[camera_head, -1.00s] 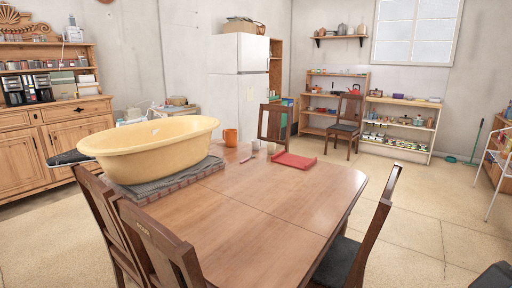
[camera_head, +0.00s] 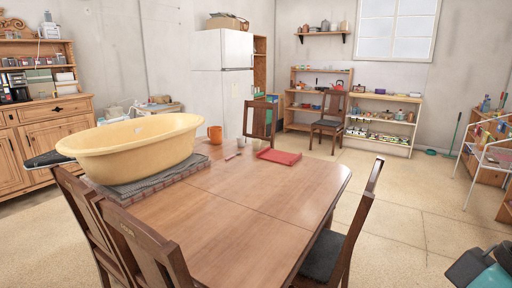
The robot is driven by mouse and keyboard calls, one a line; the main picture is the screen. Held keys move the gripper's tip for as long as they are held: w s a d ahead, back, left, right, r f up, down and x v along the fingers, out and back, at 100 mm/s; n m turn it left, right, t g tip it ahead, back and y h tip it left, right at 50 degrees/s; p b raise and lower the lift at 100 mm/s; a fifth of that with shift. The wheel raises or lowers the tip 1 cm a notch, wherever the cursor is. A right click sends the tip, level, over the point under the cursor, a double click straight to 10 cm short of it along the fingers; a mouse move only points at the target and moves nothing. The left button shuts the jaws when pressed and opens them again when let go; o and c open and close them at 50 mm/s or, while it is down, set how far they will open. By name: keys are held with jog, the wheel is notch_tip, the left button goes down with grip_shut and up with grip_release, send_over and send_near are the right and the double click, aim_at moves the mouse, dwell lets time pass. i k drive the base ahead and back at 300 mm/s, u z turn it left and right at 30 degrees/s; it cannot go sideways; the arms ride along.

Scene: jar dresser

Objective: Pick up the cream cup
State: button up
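Two small pale cups stand close together near the far edge of the wooden table (camera_head: 240,205). One (camera_head: 241,143) is left of the other (camera_head: 256,144). They are too small for me to tell which is the cream cup. An orange mug (camera_head: 215,134) stands to their left, and a red tray (camera_head: 279,156) lies to their right. My gripper is not in view.
A large yellow tub (camera_head: 135,150) sits on a grey mat at the table's left end. Chairs stand at the near left side, the right side (camera_head: 345,240) and the far end (camera_head: 258,122). Open floor (camera_head: 400,200) lies right of the table. Dark and teal objects (camera_head: 490,270) are at lower right.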

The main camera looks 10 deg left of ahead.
aim_at(256, 143)
jog(key=z, duration=0.65)
jog(key=i, duration=6.2)
jog(key=u, duration=2.4)
jog(key=i, duration=1.35)
